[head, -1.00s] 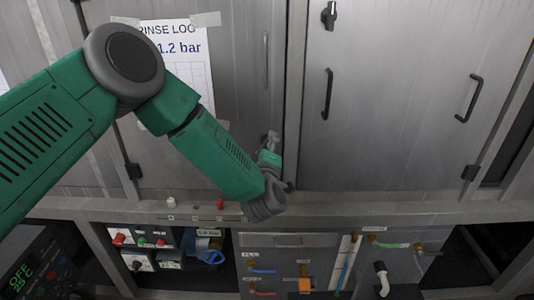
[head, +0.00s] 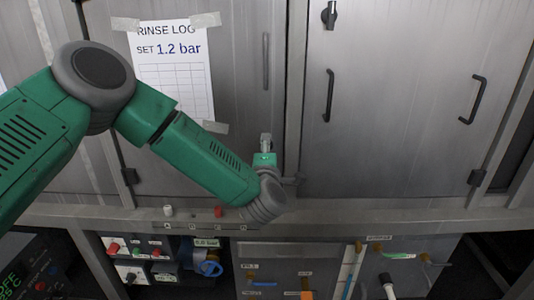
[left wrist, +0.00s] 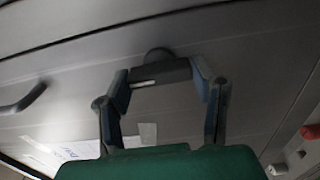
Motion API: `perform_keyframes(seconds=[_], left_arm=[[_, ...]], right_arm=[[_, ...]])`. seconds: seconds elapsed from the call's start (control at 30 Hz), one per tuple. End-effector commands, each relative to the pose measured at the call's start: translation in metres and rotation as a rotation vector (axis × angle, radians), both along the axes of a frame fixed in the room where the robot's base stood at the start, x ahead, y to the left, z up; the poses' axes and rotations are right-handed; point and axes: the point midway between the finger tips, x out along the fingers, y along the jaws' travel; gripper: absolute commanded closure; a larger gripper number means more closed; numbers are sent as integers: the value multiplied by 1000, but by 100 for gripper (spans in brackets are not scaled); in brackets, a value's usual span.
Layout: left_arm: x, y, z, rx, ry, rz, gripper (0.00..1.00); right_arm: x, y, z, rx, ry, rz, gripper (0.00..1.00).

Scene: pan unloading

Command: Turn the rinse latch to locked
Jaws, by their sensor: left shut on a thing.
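My left gripper (head: 265,144) is at the lower right of the left grey door, beside the post between the doors. In the left wrist view my left gripper (left wrist: 160,78) has its two fingers on either side of a dark latch bar (left wrist: 165,71) with a short pale mark, and is shut on it. A rounded dark part (left wrist: 157,53) shows just behind the bar. In the head view the gripper and wrist mostly hide the latch, and I cannot read its locked or unlocked marking. My right gripper is not in view.
A taped paper headed RINSE LOG (head: 172,70) hangs on the left door. The right door has a black knob (head: 329,14) and handles (head: 328,95). Below run a ledge with a red button (head: 218,212), control boxes (head: 130,273) and a panel with coloured pipes (head: 290,270).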

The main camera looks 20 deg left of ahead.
Motion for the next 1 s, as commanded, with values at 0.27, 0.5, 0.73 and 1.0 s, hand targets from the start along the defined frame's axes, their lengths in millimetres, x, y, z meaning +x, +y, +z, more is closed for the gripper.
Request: perform_keyframes(seconds=[0.27, 0.5, 0.73, 1.0], left_arm=[[-1, 2, -3, -5, 6, 4, 78], [-1, 1, -3, -4, 5, 2, 28], [-2, 0, -2, -3, 3, 1, 28], [-37, -11, -2, -2, 6, -3, 28]], right_arm=[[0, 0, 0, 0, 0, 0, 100], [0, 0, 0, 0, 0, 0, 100], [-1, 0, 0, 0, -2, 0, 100], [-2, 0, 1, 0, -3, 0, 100]])
